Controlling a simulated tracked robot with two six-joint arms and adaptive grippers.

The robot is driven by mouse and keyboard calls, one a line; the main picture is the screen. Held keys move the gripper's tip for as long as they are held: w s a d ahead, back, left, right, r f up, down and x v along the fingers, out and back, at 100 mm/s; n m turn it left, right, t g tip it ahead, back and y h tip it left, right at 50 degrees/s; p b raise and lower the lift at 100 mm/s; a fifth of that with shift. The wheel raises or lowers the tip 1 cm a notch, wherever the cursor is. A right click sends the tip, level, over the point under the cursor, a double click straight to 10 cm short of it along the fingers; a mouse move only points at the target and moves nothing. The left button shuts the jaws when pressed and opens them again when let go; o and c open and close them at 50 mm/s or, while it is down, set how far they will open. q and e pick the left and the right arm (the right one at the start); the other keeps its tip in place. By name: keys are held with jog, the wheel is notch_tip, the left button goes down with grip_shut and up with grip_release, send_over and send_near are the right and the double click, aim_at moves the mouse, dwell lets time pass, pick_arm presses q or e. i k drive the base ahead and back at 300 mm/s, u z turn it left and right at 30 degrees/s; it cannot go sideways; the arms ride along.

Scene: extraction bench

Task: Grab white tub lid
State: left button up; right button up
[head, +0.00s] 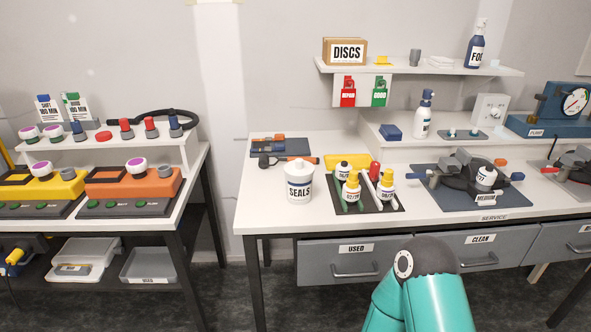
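A white tub (299,187) labelled "SEALS" stands upright near the left front of the right-hand bench in the head view. Its white lid (298,166) sits on top, with a small raised knob in the middle. Nothing touches the lid. Neither of my grippers shows in the view. A teal and dark grey part of my own arm rises from the bottom edge, right of centre, in front of the drawers, well apart from the tub.
A dark tray (381,205) of small labelled bottles stands right of the tub. A black-headed tool with an orange handle (299,159) lies behind it. A clamp fixture (461,190) is further right. The bench top (264,213) is clear left of the tub.

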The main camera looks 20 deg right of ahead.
aim_at(298, 168)
jog(key=u, duration=0.05)
jog(key=i, duration=0.9)
jog(key=z, duration=0.1)
